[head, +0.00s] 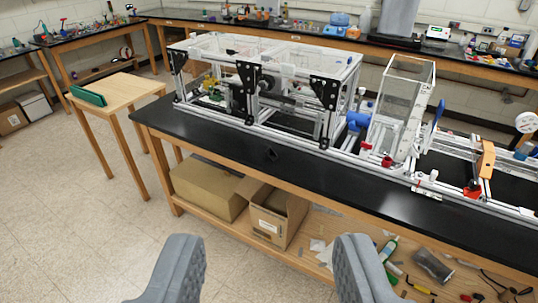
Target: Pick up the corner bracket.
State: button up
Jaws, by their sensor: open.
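A small black piece (270,154), which looks like the corner bracket, lies on the black bench top near its front edge; its exact shape is hard to make out against the dark surface. My gripper (268,246) is open and empty, with its two grey fingers wide apart at the bottom of the view. It is well short of the bench, and the piece lies ahead, between the lines of the fingers.
An aluminium extrusion frame (262,78) with black corner plates stands on the bench (200,128) behind the piece. A clear box (405,95) and rails are to the right. Cardboard boxes (280,217) and tools fill the lower shelf. A wooden table (122,92) stands left; floor there is open.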

aim_at(271, 156)
jog(key=u, duration=0.5)
jog(key=i, duration=2.05)
jog(key=z, duration=0.35)
